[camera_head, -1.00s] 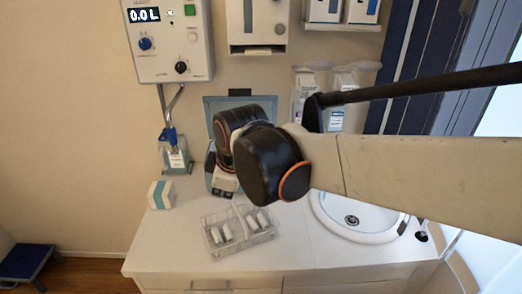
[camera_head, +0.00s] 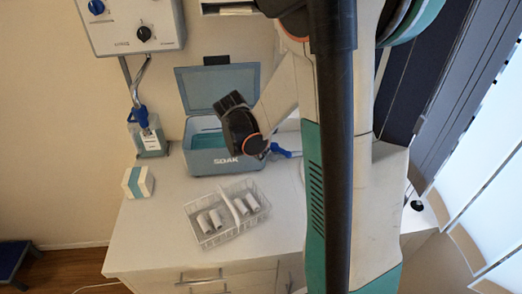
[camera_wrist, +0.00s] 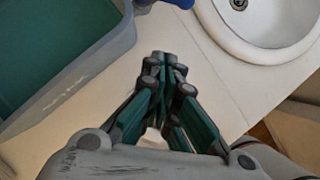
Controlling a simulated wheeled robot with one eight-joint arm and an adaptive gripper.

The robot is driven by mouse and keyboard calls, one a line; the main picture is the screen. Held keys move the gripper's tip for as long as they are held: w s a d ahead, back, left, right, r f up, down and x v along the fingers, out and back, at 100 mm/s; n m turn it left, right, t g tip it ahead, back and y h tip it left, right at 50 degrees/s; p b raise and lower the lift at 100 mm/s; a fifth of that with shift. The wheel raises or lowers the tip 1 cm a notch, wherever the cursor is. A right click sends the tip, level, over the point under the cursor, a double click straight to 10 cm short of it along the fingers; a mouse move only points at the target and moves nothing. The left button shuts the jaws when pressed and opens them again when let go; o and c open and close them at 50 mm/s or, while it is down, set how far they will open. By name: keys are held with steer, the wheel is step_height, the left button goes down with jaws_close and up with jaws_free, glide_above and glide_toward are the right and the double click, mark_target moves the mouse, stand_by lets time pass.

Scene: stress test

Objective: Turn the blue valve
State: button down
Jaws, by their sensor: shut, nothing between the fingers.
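A blue lever-like valve (camera_head: 283,151) sticks out at the right side of the open box marked SOAK (camera_head: 226,162). In the wrist view a blue part (camera_wrist: 165,3) shows at the top edge beside the box, partly cut off. My gripper (camera_wrist: 163,60) is shut and empty, its fingertips over the white counter between box and sink, a little short of the blue part in the picture. In the head view my wrist hides most of the gripper.
A wire basket with white rolls (camera_head: 202,229) stands in front of the box. A small white and teal box (camera_head: 138,182) lies left. The sink (camera_wrist: 279,22) is at the wrist view's upper right. A wall panel with knobs (camera_head: 130,25) hangs upper left.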

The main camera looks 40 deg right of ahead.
mark_target(279, 151)
steer(key=b+x, duration=0.2)
steer(key=x, duration=0.7)
steer(key=shift+d+f+b, duration=0.15)
steer(key=shift+d+b, duration=0.05)
steer(key=shift+b, duration=0.15)
steer(key=shift+w+d+r, duration=0.1)
steer(key=shift+d+r, duration=0.1)
steer(key=shift+d, duration=0.35)
steer(key=shift+w+d+r, duration=0.1)
steer(key=shift+d+r, duration=0.1)
steer(key=shift+d, duration=0.35)
steer(key=shift+w+d+r, duration=0.1)
steer(key=shift+d+r, duration=0.1)
steer(key=shift+d, duration=0.4)
steer(key=shift+d, duration=0.1)
steer(key=shift+s+d+r+b, duration=0.1)
steer(key=shift+s+d+b, duration=0.15)
steer(key=shift+d+b, duration=0.5)
steer(key=shift+w+d, duration=0.1)
steer(key=shift+d, duration=0.05)
